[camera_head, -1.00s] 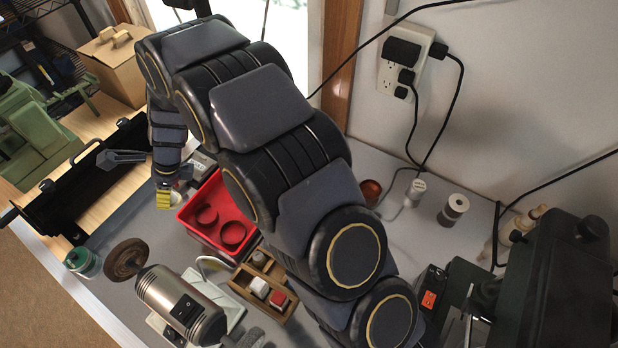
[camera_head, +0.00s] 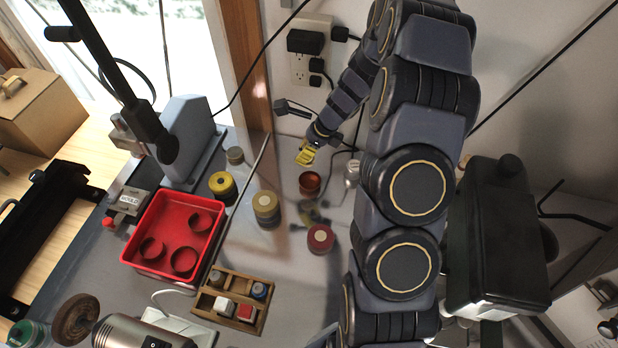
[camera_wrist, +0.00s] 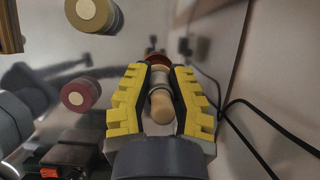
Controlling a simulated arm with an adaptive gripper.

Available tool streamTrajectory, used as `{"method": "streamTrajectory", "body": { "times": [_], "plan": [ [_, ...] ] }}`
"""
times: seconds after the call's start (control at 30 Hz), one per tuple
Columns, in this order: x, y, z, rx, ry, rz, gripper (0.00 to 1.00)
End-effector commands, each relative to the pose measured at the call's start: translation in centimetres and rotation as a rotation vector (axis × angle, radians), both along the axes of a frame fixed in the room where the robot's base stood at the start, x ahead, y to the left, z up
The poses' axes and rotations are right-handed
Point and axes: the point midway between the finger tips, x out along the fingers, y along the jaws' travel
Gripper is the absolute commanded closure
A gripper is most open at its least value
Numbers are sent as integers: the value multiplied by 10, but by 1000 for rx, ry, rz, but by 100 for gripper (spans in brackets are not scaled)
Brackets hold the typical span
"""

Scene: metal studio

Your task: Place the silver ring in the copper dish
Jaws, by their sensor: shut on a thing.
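My gripper (camera_head: 305,155) is high at the back, near the wall, just above the copper dish (camera_head: 310,183). A tan rounded piece shows in front of the band, and the ring's full shape is hidden. The copper dish shows just beyond the fingertips in the wrist view (camera_wrist: 157,56), partly covered by the held thing. In the head view the held thing is too small to make out.
A white bottle (camera_head: 352,172) stands just right of the dish. A dark red spool (camera_head: 320,239) and a yellowish spool (camera_head: 266,209) stand nearer. Cables hang by the wall outlet (camera_head: 305,68).

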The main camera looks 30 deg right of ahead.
Motion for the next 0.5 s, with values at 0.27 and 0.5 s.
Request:
{"method": "streamTrajectory", "body": {
  "times": [0.27,0.5],
  "plan": [
    [-4,-5,-33,4,1,-14,100],
    [-4,-5,-60,5,1,-12,100]
  ]
}}
